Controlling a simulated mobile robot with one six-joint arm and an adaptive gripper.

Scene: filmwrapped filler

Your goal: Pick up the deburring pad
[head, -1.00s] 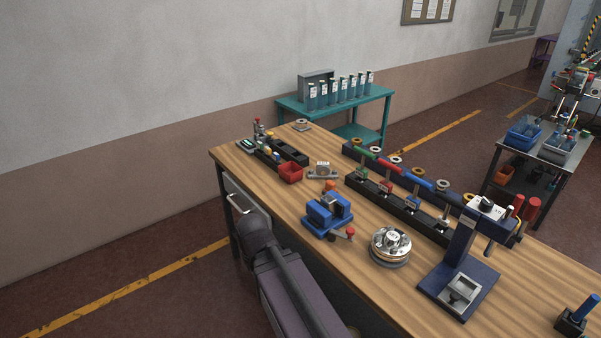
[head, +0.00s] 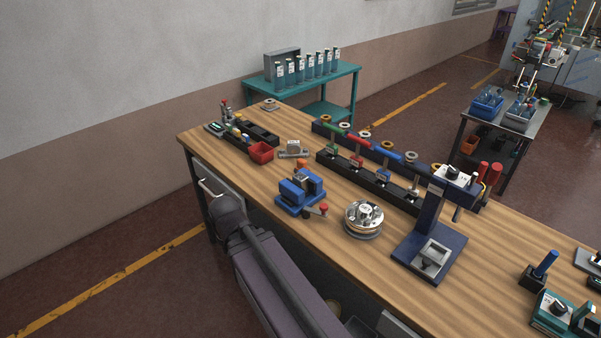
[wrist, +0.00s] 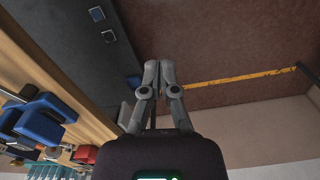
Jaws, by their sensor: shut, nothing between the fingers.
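I cannot make out a deburring pad for certain in either current view. The wooden workbench (head: 330,235) carries many small tools, and several items are too small to name. My gripper (wrist: 159,68) shows in the wrist view with its two fingers together and nothing between them. It is beside the bench's edge, with the floor and wall behind it. In the head view my arm is at the lower middle, in front of the bench, and the gripper itself cannot be made out.
A blue vise (head: 300,190), a red bin (head: 261,152), a round metal device (head: 363,217) and a dark blue stand (head: 430,250) are on the bench. A black rack (head: 370,178) holds coloured-handled tools. A teal table (head: 345,72) with bottles stands behind.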

